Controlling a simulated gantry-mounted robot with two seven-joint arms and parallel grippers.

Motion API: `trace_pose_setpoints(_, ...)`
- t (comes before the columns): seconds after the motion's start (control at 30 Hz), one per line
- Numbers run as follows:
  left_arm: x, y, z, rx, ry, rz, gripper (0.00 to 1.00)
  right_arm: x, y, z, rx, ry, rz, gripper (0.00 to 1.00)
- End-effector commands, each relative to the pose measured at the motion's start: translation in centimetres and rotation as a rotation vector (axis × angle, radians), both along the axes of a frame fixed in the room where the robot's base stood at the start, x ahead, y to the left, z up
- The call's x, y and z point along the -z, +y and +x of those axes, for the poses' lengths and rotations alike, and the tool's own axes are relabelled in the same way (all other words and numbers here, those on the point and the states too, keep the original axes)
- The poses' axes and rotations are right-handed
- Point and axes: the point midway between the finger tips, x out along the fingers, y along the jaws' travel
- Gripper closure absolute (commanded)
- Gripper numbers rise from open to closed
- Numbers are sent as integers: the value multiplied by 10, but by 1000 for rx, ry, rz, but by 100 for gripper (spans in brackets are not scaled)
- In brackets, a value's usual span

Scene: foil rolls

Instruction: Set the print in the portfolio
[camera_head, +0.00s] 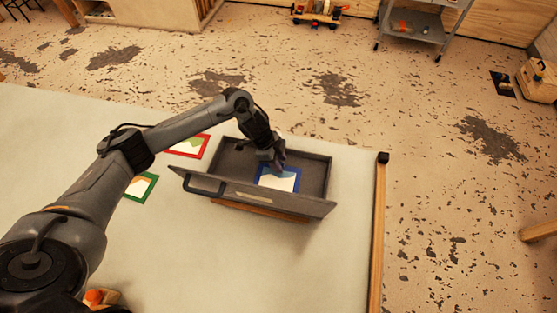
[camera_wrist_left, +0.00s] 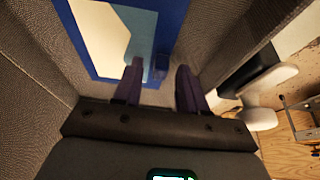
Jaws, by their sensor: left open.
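A blue-framed print (camera_head: 281,178) lies inside the grey open box-like portfolio (camera_head: 319,165) on the table. My left gripper (camera_head: 277,160) reaches down into the portfolio over the print's upper edge. In the left wrist view the two fingers of my left gripper (camera_wrist_left: 158,82) stand apart with nothing between them, close to the blue frame (camera_wrist_left: 180,18). I cannot tell whether the fingertips touch the frame. A red-framed print (camera_head: 204,147) and a green-framed print (camera_head: 150,186) lie on the table left of the portfolio, each partly hidden by my left arm. My right gripper does not show.
The pale table (camera_head: 345,240) is clear around the portfolio's right and front. A wooden rail (camera_head: 378,235) with a dark cap runs along the table's right edge. An orange object (camera_head: 98,297) is partly hidden near my left arm's base.

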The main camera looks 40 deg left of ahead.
Motion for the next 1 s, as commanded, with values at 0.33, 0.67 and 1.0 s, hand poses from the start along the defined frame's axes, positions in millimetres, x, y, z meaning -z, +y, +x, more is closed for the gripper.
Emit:
trace_pose_setpoints(0.33, -32, 11, -4, -1, -4, 2, 59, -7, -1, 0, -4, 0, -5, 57)
trace_pose_setpoints(0.67, -87, 31, -13, 0, -3, 0, 59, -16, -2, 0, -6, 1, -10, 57)
trace_pose_setpoints(1.0, -113, 41, -19, 0, 0, -1, 59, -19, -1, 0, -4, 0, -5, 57)
